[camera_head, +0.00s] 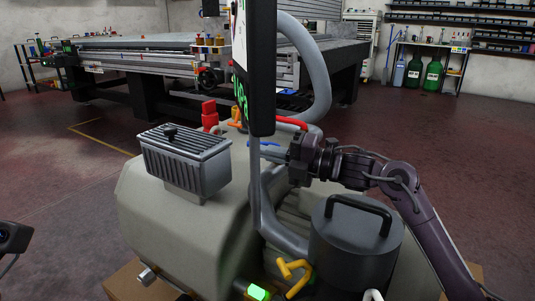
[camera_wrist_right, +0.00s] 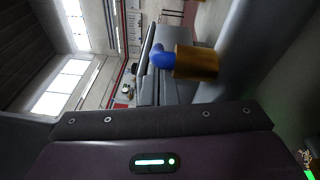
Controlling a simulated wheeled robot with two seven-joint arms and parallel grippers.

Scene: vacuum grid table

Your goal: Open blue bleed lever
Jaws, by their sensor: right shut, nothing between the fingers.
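In the right wrist view a rounded blue part (camera_wrist_right: 162,56) sits at the end of a brass cylinder (camera_wrist_right: 197,63). My right gripper (camera_head: 272,154) reaches in from the right, with its tips close to the blue lever and the pipe. It is shut and empty. I cannot tell whether it touches the lever. A dark part of my left arm (camera_head: 13,238) shows at the left edge; its jaws cannot be made out.
The grey pump (camera_head: 150,215) fills the foreground, with a finned box (camera_head: 186,158), a handled canister (camera_head: 352,245) and a yellow lever (camera_head: 294,273). A red valve (camera_head: 209,114) and an orange lever (camera_head: 235,115) stand behind. A dark hanging panel (camera_head: 255,70) blocks the space above.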

